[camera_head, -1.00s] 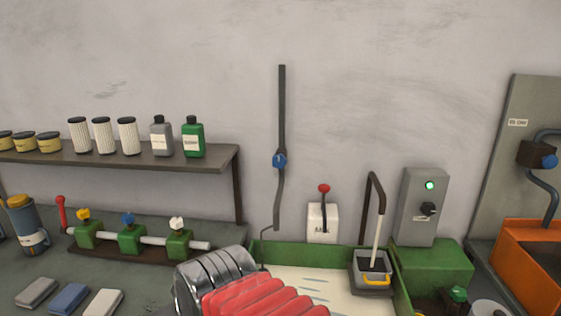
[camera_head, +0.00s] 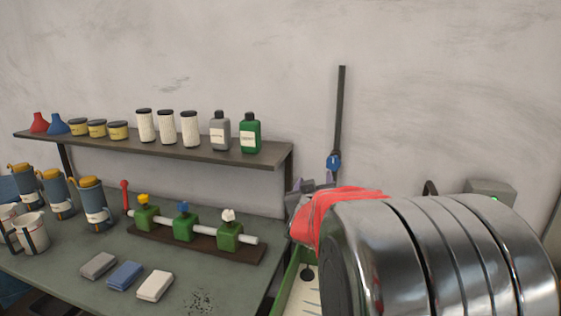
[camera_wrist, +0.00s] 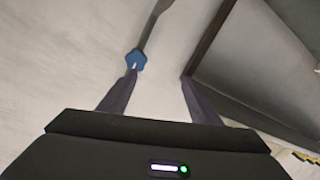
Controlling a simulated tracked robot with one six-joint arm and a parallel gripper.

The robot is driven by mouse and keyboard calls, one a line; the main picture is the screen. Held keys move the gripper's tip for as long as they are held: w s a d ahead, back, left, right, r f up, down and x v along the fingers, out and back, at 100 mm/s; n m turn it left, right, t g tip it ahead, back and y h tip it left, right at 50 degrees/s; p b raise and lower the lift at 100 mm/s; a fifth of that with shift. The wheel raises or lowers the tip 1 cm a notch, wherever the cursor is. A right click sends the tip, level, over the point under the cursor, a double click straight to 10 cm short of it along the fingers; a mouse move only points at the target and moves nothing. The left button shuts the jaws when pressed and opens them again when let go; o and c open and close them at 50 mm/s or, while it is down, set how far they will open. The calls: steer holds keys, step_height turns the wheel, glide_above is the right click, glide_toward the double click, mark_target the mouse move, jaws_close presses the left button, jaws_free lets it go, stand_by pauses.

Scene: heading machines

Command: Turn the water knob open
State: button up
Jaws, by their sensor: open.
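A blue knob (camera_head: 333,163) sits on a dark vertical pipe on the back wall, right of the shelf. In the wrist view the same lobed blue knob (camera_wrist: 136,60) bears a white mark. My gripper (camera_head: 312,184) is open, with its purple-grey fingers just below and left of the knob in the head view. In the wrist view the knob lies just beyond the tip of the left finger, not centred between the fingers (camera_wrist: 157,78). Nothing is between the fingers. Whether a finger touches the knob I cannot tell. My red and metal arm hides the lower pipe.
A shelf (camera_head: 215,155) with bottles, filters and tins ends just left of the pipe; its underside shows close by in the wrist view. Below, green valves (camera_head: 183,228) with yellow, blue and white handles stand on the bench. A green tray (camera_head: 284,290) is partly hidden.

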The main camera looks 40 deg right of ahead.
steer(key=m+h, duration=0.1)
steer(key=h, duration=0.1)
glide_toward(335, 161)
steer(key=f, duration=0.1)
steer(key=shift+w+d+f+g, duration=0.1)
steer(key=shift+w+g, duration=0.3)
steer(key=shift+w, duration=0.05)
steer(key=shift+w+d, duration=0.1)
steer(key=shift+x, duration=6.75)
steer(key=shift+f, duration=0.1)
steer(key=shift+c, duration=0.4)
